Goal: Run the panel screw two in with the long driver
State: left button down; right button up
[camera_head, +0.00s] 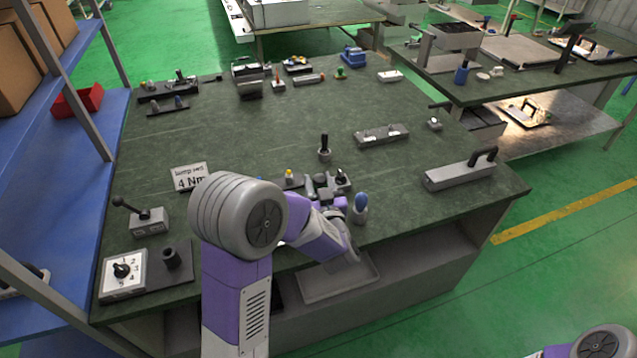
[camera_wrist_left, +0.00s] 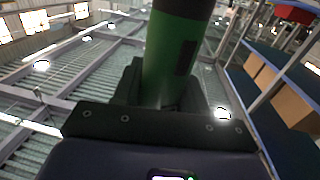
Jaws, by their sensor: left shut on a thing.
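In the left wrist view my left gripper (camera_wrist_left: 165,98) is shut on a thick green cylinder with a darker top, which looks like the handle of the long driver (camera_wrist_left: 172,48). Dark jaws stand on both sides of it, and its far end runs out of the picture. In the head view my left arm bends over the front of the bench; its gripper is hard to tell apart from a dark cluster of parts (camera_head: 325,184) there. I cannot make out panel screw two or the driver's tip. My right gripper is out of view.
On the green bench top (camera_head: 270,130) are a grey box with a black handle (camera_head: 460,175), a grey block (camera_head: 381,134), a blue-topped piece (camera_head: 360,205), a "4 Nm" sign (camera_head: 190,177) and a numbered dial box (camera_head: 123,274). The bench's middle is mostly clear.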

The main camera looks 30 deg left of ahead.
pick_arm(q)
jog(key=shift+f+b, duration=0.8)
dwell(1.1)
jog(key=shift+r, duration=0.1)
jog(key=shift+r+p, duration=2.05)
jog(key=shift+r, duration=0.5)
jog(key=shift+f, duration=0.1)
